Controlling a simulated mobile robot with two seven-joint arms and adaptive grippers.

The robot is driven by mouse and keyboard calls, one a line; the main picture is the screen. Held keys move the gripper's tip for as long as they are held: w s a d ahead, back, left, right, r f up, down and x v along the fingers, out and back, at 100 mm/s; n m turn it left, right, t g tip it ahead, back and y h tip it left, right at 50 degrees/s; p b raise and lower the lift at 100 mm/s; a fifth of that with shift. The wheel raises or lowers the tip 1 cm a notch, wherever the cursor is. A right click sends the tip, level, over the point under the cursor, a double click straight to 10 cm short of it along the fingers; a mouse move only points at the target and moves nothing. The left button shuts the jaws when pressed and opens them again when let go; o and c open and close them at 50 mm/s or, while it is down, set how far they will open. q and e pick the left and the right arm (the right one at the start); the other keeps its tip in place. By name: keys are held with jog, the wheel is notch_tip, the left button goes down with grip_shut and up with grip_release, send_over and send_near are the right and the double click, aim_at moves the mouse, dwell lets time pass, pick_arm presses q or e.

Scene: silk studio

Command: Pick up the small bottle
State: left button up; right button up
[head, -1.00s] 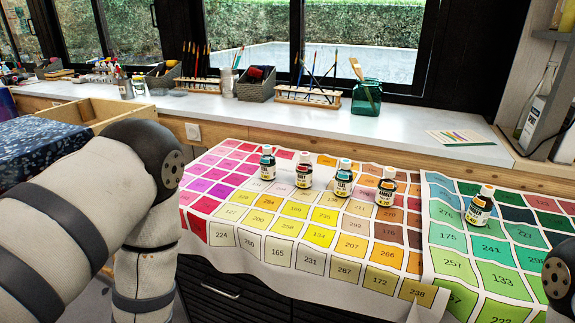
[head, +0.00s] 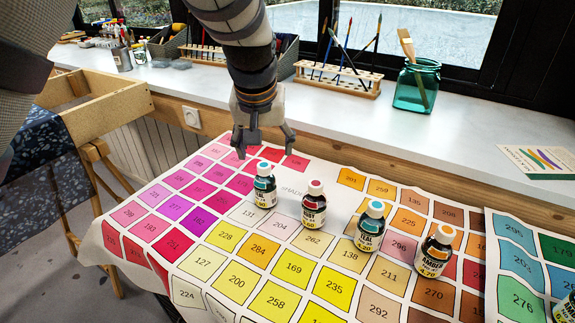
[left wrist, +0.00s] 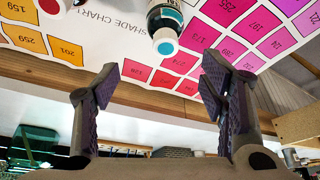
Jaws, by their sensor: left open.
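Several small dark bottles with coloured caps stand upright on the shade chart (head: 190,255). The leftmost has a teal cap (head: 264,190); to its right are a red-capped one (head: 314,208), a second teal-capped one (head: 369,230) and an orange-capped amber one (head: 436,255). Which one the task means cannot be told. My left gripper (head: 265,148) is open and empty, pointing down just behind and above the leftmost bottle, apart from it. In the left wrist view its fingers (left wrist: 158,88) are spread, with a teal-capped bottle (left wrist: 165,28) beyond them. My right gripper is out of view.
Another bottle (head: 566,308) is cut off at the right edge. The white sill (head: 470,135) behind carries a green glass jar (head: 416,88), a wooden brush rack (head: 338,80) and a card (head: 540,160). A wooden trestle frame (head: 105,110) stands at left.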

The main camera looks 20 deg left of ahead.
aim_at(264, 166)
pick_arm(q)
jog(key=f, duration=0.4)
jog(key=f+b, duration=0.1)
jog(key=shift+w+a+f, duration=0.3)
jog(key=shift+a+f, duration=0.1)
jog(key=shift+w+f, duration=0.2)
jog(key=shift+f, duration=0.1)
jog(key=x, duration=0.5)
jog(key=shift+s+f+b, duration=0.15)
jog(key=shift+s+b, duration=0.15)
jog(key=shift+s, duration=0.05)
jog(key=shift+w+r, duration=0.1)
jog(key=shift+r, duration=0.1)
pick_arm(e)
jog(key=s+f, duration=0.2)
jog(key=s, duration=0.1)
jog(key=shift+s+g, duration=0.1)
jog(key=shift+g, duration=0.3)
pick_arm(q)
jog(key=c, duration=1.4)
jog(key=shift+o, duration=0.2)
